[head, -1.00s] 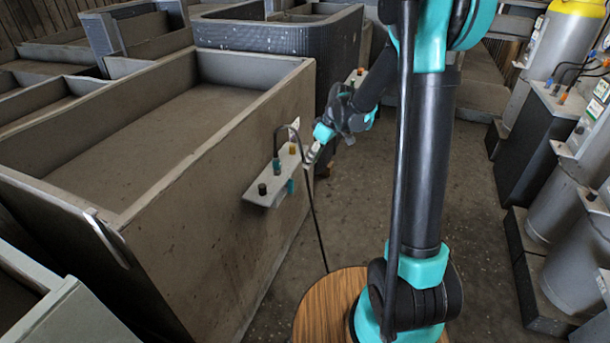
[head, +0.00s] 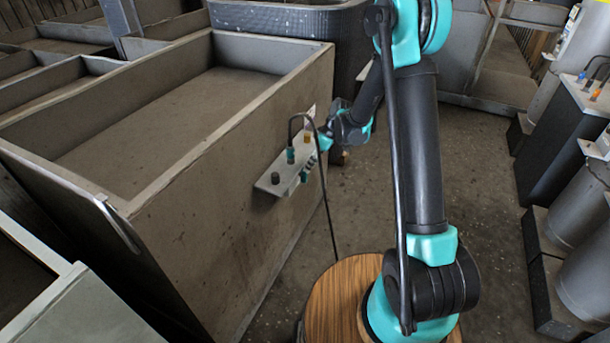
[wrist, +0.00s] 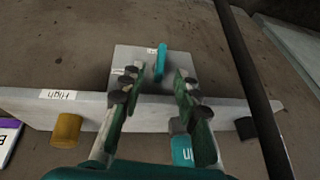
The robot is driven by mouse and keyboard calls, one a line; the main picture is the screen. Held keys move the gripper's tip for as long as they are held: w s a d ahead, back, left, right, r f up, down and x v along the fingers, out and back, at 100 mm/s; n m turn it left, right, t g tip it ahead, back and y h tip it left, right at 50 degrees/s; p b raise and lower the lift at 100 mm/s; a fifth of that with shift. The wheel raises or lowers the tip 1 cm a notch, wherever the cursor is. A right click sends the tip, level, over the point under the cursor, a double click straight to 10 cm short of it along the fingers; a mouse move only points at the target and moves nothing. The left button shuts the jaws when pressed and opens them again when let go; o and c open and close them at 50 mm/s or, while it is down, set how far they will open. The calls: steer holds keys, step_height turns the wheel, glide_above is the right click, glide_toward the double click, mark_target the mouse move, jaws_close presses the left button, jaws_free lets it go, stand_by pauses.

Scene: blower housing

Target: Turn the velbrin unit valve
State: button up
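A teal lever (wrist: 160,62) stands on a small grey plate (wrist: 143,60) in the wrist view; the plate's small labels are too blurred to read. I take it for the valve, but cannot confirm its name. My gripper (wrist: 156,86) is open, its two dark green fingers apart in front of the plate. In the head view my gripper is largely hidden beside the grey control shelf (head: 270,180).
The shelf juts from a large open grey housing (head: 245,150). It carries yellow (wrist: 67,128), teal (wrist: 181,150) and black (wrist: 245,128) knobs. A black hose (head: 326,205) hangs close by and crosses the wrist view's right side. Grey cylinders (head: 580,215) stand at right, with open floor between.

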mark_target(305, 174)
steer(key=shift+x, duration=3.1)
steer(key=shift+c, duration=0.6)
jaws_close()
